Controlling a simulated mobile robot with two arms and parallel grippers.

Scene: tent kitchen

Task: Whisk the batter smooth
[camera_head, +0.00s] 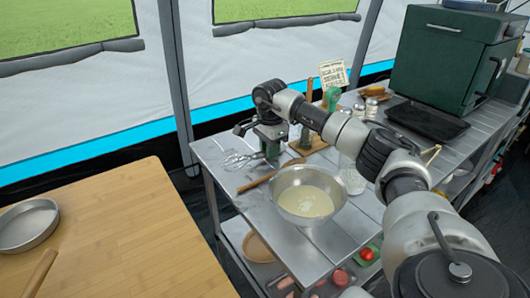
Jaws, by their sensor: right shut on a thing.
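A steel mixing bowl (283,181) stands near the front edge of the metal table. Pale, cream-coloured batter (306,202) lies in its bottom. My right arm reaches in from the right, over the table. My right gripper (271,146) is behind and left of the bowl, shut on the whisk (243,159). The whisk's wire loops point left, out to the side of the bowl and apart from the batter. The gripper partly hides the handle. My left gripper is not in view.
A wooden utensil (262,181) lies left of the bowl. A wooden board (308,147) and shakers (371,108) are further back. A dark green oven (440,55) stands at the back right. A wooden table (110,235) with a round pan (28,226) is at left, across a gap.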

